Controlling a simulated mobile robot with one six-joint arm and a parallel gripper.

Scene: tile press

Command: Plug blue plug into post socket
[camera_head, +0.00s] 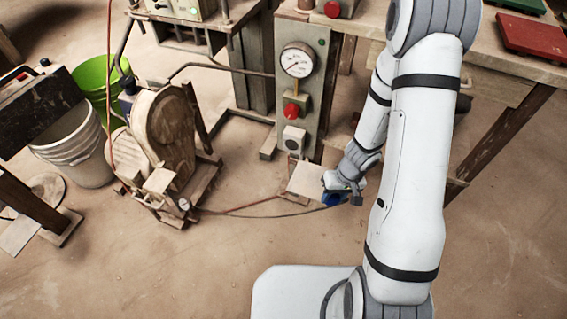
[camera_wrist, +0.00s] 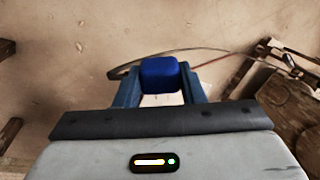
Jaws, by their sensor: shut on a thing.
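The blue plug (camera_head: 330,199) is held low above the floor in front of the post (camera_head: 312,95). In the wrist view the plug (camera_wrist: 159,74) sits between the two blue-grey fingers of my gripper (camera_wrist: 160,88), which is shut on it. The post socket (camera_head: 293,139) is a pale box with a dark round face, low on the post, below a red knob. My gripper (camera_head: 334,196) is below and to the right of the socket, clear of it. The plug's front is not clearly visible.
A pale flat block (camera_head: 306,180) is beside the gripper. A gauge (camera_head: 297,60) tops the post. A workbench (camera_head: 490,60) stands right; buckets (camera_head: 75,145) stand left. Front floor is clear.

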